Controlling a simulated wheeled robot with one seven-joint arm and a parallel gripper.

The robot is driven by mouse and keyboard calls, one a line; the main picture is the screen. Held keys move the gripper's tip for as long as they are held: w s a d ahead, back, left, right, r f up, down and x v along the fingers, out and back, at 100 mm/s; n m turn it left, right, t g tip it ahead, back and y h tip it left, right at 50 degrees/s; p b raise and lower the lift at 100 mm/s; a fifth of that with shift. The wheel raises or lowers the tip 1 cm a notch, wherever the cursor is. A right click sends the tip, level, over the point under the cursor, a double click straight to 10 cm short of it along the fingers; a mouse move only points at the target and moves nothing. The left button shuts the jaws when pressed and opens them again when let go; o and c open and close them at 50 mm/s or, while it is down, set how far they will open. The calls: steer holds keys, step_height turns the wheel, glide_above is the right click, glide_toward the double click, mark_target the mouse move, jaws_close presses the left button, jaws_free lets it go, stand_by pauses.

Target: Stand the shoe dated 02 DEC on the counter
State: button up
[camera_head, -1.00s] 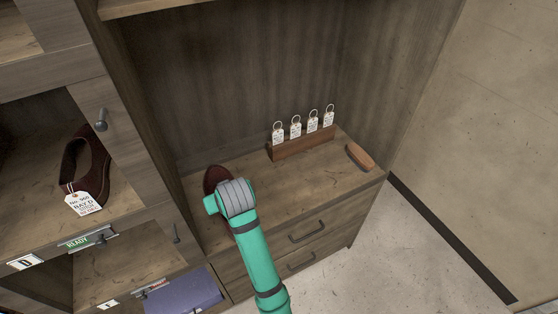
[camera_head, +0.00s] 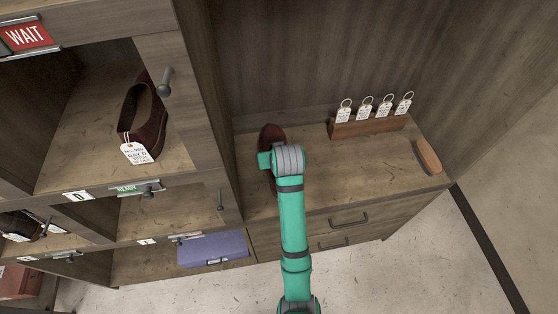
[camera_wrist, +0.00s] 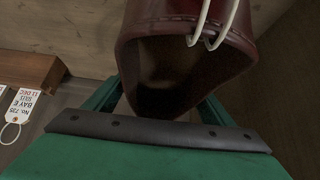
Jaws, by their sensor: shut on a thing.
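A dark red-brown shoe (camera_head: 271,136) is over the back left of the wooden counter (camera_head: 385,165), partly hidden by my arm. In the wrist view the shoe (camera_wrist: 180,20) fills the top middle, its opening facing the camera, with a pale string loop across it. My gripper (camera_wrist: 157,100) is shut on the shoe, with a green finger on each side. The date on this shoe's tag is not in view. I cannot tell whether the sole touches the counter.
A wooden block (camera_head: 368,126) with several tags stands at the counter's back, and a brush (camera_head: 427,156) lies at its right. Another brown shoe (camera_head: 146,118) with a tag sits in the left cabinet, above a blue-purple box (camera_head: 213,248). The counter's middle is clear.

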steer(key=shift+d+f, duration=0.15)
steer(key=shift+f, duration=2)
steer(key=o, duration=1.4)
steer(key=shift+w, duration=0.1)
steer(key=v, duration=1.2)
